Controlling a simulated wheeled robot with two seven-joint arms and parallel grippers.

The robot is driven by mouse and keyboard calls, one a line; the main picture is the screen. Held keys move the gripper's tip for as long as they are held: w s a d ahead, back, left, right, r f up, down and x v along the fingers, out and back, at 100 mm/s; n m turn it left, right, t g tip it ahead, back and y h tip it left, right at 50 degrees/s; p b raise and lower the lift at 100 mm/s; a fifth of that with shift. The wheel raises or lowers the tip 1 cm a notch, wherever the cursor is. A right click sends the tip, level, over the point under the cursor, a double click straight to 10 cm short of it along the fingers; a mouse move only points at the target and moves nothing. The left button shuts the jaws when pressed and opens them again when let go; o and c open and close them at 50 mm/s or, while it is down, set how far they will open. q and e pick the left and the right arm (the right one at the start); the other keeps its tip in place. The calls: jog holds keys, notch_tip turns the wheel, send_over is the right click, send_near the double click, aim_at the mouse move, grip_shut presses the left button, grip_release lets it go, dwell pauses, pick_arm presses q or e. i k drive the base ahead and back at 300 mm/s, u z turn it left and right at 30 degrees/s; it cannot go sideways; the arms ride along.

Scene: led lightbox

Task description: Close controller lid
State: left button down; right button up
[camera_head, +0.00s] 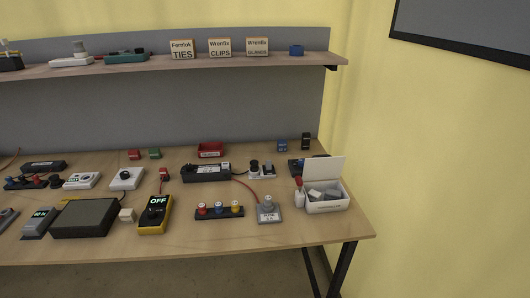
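No controller can be named for certain. A small white box (328,208) stands at the right end of the workbench. Its white lid (324,171) is raised at the back, and pale small items show inside. A long black box (207,172) with a white label lies near the middle back, with a red wire by its right end. A dark flat box (86,217) lies at the left front; from here I cannot tell whether it has a lid. Neither of my grippers is in view.
The wooden workbench (280,236) holds several small devices, among them a yellow meter (155,214) marked OFF and a black terminal strip (219,212). A shelf (150,72) above carries labelled boxes. The front strip of the bench is clear; a yellow wall stands right.

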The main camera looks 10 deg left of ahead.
aim_at(322, 167)
jog(key=u, duration=0.6)
jog(key=i, duration=0.9)
jog(key=z, duration=1.7)
